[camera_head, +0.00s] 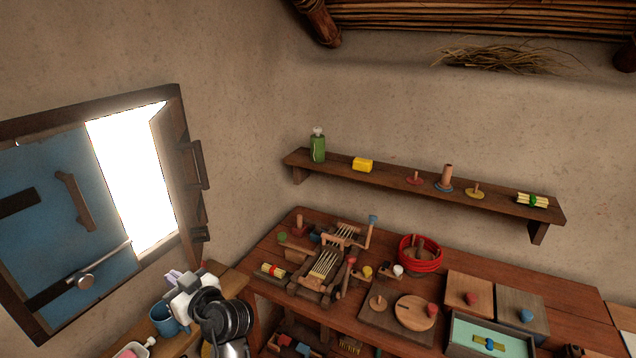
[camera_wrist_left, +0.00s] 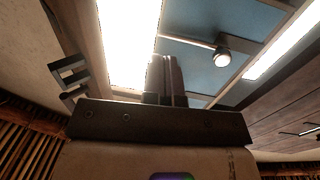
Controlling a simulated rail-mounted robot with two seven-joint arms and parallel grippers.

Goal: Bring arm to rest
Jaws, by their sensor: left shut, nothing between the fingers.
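My left arm comes in at the lower left of the head view, with black ringed joints and a white hand. My left gripper (camera_head: 175,277) is raised above the low side table, in front of the wall below the window. In the left wrist view the two dark fingers (camera_wrist_left: 170,80) stand together, shut, with nothing held. That view looks up toward the bright window opening and a blue shutter panel. My right gripper does not show in either view.
The blue-shuttered window (camera_head: 65,225) stands at the left, with a metal latch rod (camera_head: 100,265). A blue cup (camera_head: 163,320) stands on the side table near my left arm. The wooden workbench (camera_head: 285,235) carries a loom-like frame (camera_head: 325,265), a red bowl (camera_head: 421,262) and boards. A shelf (camera_head: 400,185) hangs above.

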